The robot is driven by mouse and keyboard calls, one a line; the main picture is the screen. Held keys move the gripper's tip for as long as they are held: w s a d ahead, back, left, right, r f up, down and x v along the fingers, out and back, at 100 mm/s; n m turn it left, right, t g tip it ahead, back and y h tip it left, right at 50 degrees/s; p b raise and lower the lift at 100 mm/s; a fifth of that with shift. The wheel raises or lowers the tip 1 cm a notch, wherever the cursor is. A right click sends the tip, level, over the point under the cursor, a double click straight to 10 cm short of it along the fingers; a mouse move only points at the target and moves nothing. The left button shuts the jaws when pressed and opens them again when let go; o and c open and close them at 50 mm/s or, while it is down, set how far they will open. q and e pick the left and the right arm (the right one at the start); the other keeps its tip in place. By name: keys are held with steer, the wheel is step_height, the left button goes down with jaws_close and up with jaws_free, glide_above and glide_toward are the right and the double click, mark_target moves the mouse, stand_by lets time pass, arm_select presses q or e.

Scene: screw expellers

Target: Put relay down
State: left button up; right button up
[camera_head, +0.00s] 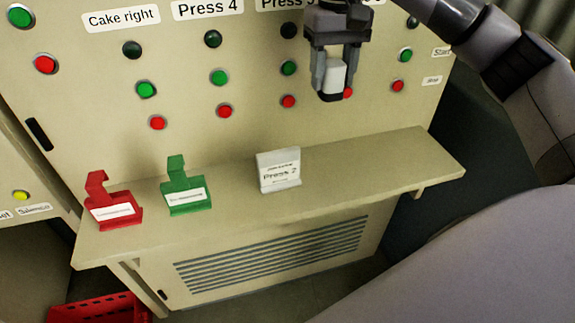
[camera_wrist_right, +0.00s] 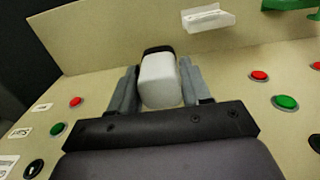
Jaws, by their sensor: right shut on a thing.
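The relay (camera_head: 333,78), a small white block with a black end, is held between the fingers of my right gripper (camera_head: 334,84). In the right wrist view the relay (camera_wrist_right: 159,80) sits between the two grey fingers (camera_wrist_right: 158,88), its black end pointing away from the gripper. The gripper is in front of the control panel, well above the cabinet's shelf (camera_head: 345,172) and to the right of the white sign. My left gripper is not in view.
On the shelf stand a red holder (camera_head: 112,207), a green holder (camera_head: 186,192) and a white "Press 2" sign (camera_head: 279,172). The shelf's right part is clear. The panel (camera_head: 180,75) behind carries several red, green and black buttons. A red crate (camera_head: 100,308) lies below left.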

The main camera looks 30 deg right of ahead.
step_height(320, 180, down, 15)
steer(key=shift+s+r+b, duration=0.1)
steer(key=shift+s+b, duration=0.05)
steer(key=shift+b, duration=0.7)
step_height(320, 180, down, 4)
steer(key=shift+f, duration=0.35)
steer(key=shift+f, duration=0.15)
steer(key=o, duration=1.1)
